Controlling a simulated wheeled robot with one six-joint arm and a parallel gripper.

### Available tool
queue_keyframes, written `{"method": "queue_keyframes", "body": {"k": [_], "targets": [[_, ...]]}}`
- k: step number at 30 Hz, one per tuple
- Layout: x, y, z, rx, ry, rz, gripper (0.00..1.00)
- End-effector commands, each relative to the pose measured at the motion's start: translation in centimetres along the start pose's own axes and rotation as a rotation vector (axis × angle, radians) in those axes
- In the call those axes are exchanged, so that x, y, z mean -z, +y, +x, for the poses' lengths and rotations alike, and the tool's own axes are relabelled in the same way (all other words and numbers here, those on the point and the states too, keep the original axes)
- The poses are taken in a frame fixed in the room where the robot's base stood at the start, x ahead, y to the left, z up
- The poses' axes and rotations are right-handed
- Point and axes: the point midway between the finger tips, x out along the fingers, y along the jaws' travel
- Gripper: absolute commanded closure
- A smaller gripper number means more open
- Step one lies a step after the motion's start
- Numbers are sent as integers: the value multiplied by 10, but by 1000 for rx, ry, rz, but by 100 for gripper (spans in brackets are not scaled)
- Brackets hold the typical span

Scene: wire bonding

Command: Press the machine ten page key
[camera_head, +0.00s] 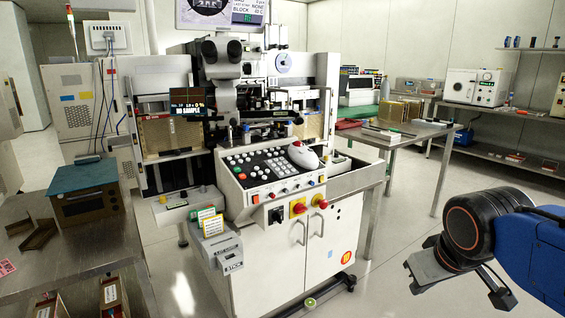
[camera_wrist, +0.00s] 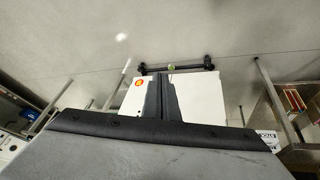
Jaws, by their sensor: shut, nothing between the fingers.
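The machine (camera_head: 290,235) is a white wire bonder in the middle of the head view. Its sloped control panel (camera_head: 262,187) carries rows of small white keys, coloured buttons and a pale mouse-like controller (camera_head: 303,156). The key labels are too small to read, so I cannot tell which is the ten page key. My arm's end is at the lower right of the head view, well apart from the panel. In the wrist view my gripper (camera_wrist: 158,97) has its dark fingers together, empty, in front of the machine's white lower cabinet (camera_wrist: 198,98). The panel keys are not seen there.
Red knobs (camera_head: 299,208) stick out below the panel. A metal table (camera_head: 70,245) stands at the left with a teal-topped box (camera_head: 88,190). Another metal table (camera_head: 395,142) stands right of the machine. The floor (camera_head: 400,235) between the machine and my arm is clear.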

Motion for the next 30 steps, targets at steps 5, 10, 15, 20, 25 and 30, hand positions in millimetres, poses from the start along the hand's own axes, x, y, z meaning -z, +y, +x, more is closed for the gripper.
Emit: {"method": "queue_keyframes", "body": {"k": [5, 10, 15, 20, 25, 30], "targets": [[-56, -5, 10, 30, -27, 144, 100], [-77, -10, 16, 44, -38, 203, 100], [-79, -10, 16, 47, -40, 211, 100], [-78, -10, 16, 46, -39, 209, 100], [-60, -6, 18, 37, -6, 204, 100], [-6, 4, 24, 11, 99, 188, 100]]}}
